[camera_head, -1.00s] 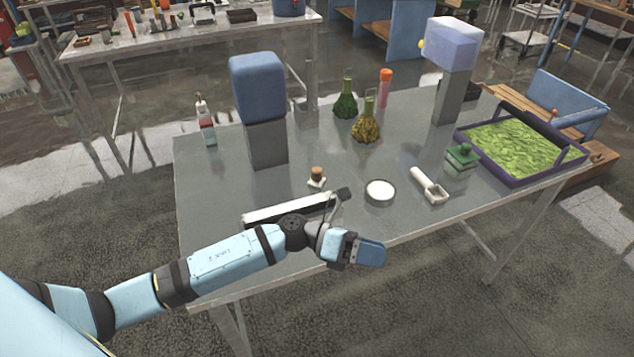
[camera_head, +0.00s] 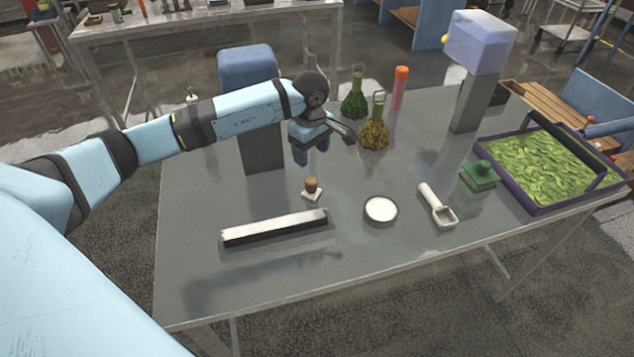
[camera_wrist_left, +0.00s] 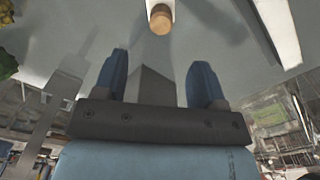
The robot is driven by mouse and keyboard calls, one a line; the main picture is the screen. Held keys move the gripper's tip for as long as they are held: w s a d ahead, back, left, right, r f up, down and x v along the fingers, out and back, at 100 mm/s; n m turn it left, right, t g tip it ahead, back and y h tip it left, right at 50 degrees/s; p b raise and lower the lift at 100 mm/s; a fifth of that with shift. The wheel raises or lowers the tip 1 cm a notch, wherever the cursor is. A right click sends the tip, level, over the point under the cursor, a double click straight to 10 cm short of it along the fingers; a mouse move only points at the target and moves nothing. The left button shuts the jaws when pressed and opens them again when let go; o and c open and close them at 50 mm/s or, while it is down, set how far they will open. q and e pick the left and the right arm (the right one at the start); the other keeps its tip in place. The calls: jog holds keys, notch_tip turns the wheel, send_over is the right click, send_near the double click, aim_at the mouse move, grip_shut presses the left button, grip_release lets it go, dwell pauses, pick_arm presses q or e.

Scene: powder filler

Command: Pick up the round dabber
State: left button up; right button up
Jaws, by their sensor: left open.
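The round dabber, a small brown knob on a pale base, (camera_head: 312,187) stands on the grey table behind a long white-topped bar. It also shows at the top of the left wrist view (camera_wrist_left: 161,21), beyond the fingers. My left gripper (camera_head: 312,156) is above the table, behind the dabber in the head view, with its fingers pointing down. In the left wrist view its two blue fingers (camera_wrist_left: 159,75) are spread apart with nothing between them. The gripper is apart from the dabber. My right gripper is not seen.
A white-topped bar (camera_head: 275,227), a dish of white powder (camera_head: 380,210), a white scoop (camera_head: 437,206) and a green block (camera_head: 478,176) lie nearby. Green and yellow flasks (camera_head: 373,132) stand behind. A purple tray (camera_head: 543,207) is at right. The front table area is clear.

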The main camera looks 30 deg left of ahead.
aim_at(311, 180)
pick_arm(q)
notch_tip(311, 180, down, 6)
jog(key=shift+s+f+p, duration=0.15)
jog(key=shift+p, duration=0.35)
jog(key=shift+f, duration=0.3)
jog(key=shift+f+p, duration=0.35)
jog(key=shift+f, duration=0.25)
notch_tip(311, 180, down, 4)
jog(key=shift+r+p, duration=0.2)
jog(key=shift+p, duration=0.4)
jog(key=shift+f, duration=0.35)
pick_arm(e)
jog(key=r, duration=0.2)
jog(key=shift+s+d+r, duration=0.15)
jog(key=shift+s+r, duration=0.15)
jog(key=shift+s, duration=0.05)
pick_arm(q)
jog(key=shift+c, duration=0.5)
jog(key=c, duration=1)
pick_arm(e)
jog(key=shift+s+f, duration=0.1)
